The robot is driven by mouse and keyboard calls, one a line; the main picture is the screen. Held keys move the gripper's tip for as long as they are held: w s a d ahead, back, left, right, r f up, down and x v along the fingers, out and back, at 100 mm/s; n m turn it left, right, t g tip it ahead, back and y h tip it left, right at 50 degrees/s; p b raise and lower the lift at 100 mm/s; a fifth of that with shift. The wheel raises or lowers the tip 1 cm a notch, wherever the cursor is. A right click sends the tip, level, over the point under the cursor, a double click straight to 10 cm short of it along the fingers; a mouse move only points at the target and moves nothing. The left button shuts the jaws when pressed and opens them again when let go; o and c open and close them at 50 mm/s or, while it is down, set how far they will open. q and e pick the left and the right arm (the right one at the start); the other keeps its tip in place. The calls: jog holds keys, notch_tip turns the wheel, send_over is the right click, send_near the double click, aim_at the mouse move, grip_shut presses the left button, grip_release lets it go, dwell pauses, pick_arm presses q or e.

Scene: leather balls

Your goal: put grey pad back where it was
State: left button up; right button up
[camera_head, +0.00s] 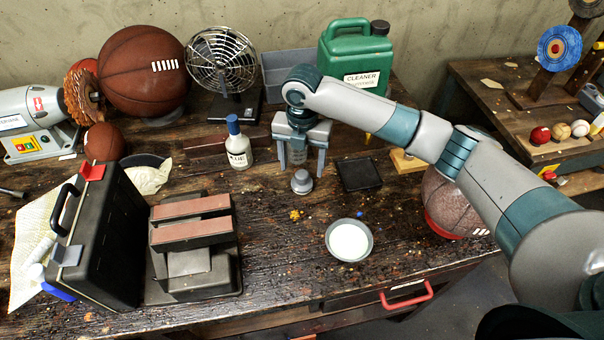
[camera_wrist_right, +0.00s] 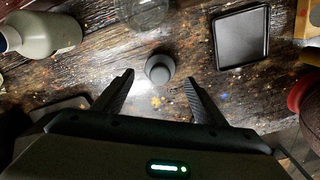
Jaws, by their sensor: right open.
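A small grey round-topped piece (camera_head: 301,183), the only thing here that fits the grey pad, stands on the dark worn workbench (camera_head: 290,265). In the right wrist view the grey piece (camera_wrist_right: 159,68) sits around the line between my fingertips, apart from both fingers. My right gripper (camera_head: 302,170) points down, open and empty, just behind and above it in the head view. The fingers also show in the right wrist view (camera_wrist_right: 159,78). A black square tray (camera_head: 359,174) lies to the right of the grey piece; it also shows in the right wrist view (camera_wrist_right: 242,37). My left gripper is not in view.
A glue bottle (camera_head: 237,144) stands left of the gripper, a green cleaner jug (camera_head: 345,55) behind. A white-filled bowl (camera_head: 349,240) is in front. A black case (camera_head: 105,235) and a brown-padded stand (camera_head: 190,225) fill the left. Bare bench lies around the bowl.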

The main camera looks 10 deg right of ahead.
aim_at(302, 173)
notch_tip(302, 173, up, 8)
jog(key=b, duration=0.2)
jog(key=shift+f, duration=0.2)
jog(key=shift+r, duration=0.1)
dwell(0.5)
